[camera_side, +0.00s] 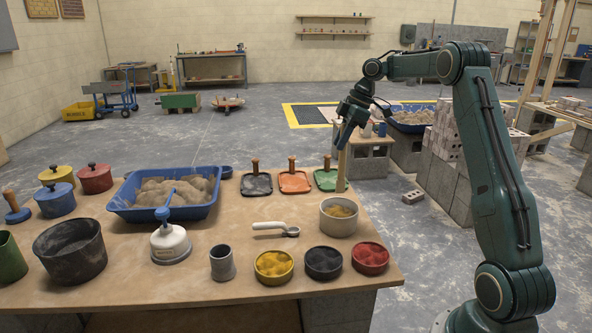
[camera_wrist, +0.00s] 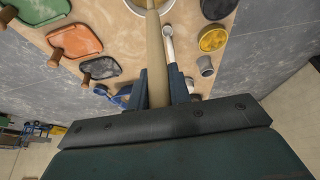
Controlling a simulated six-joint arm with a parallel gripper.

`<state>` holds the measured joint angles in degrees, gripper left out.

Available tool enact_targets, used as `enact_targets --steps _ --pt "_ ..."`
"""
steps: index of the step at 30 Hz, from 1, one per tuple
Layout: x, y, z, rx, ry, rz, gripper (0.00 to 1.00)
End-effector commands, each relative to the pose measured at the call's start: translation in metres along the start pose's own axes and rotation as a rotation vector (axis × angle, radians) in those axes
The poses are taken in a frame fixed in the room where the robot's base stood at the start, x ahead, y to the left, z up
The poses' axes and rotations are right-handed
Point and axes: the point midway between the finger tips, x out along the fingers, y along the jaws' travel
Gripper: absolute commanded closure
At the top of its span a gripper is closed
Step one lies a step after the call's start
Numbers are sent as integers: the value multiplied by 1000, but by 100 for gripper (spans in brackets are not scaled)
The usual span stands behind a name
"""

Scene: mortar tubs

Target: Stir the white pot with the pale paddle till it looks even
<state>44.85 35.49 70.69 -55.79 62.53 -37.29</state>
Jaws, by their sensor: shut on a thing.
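The white pot (camera_side: 338,222) stands near the right edge of the table, with a yellow-tan mix inside. Its pale rim (camera_wrist: 132,9) shows at the top of the wrist view. My gripper (camera_side: 343,142) is shut on the pale paddle (camera_side: 341,172), which hangs near upright. In the side view the paddle's lower end shows just above the pot's far rim. In the wrist view the paddle (camera_wrist: 155,60) runs between my fingers (camera_wrist: 160,80) and across the pot; its far end is out of frame. How evenly the mix is blended is hard to tell.
Yellow (camera_side: 273,265), black (camera_side: 323,262) and red (camera_side: 370,258) pigment bowls sit in front of the pot. A white scoop (camera_side: 270,226) lies to its left. Black, orange and green floats (camera_side: 327,179) lie behind. A blue tub of sand (camera_side: 122,207) stands further left.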

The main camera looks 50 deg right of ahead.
Motion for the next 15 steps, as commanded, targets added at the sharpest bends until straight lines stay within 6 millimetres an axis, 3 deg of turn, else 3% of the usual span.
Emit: enact_targets --steps 15 --pt "5 0 4 1 1 -1 100"
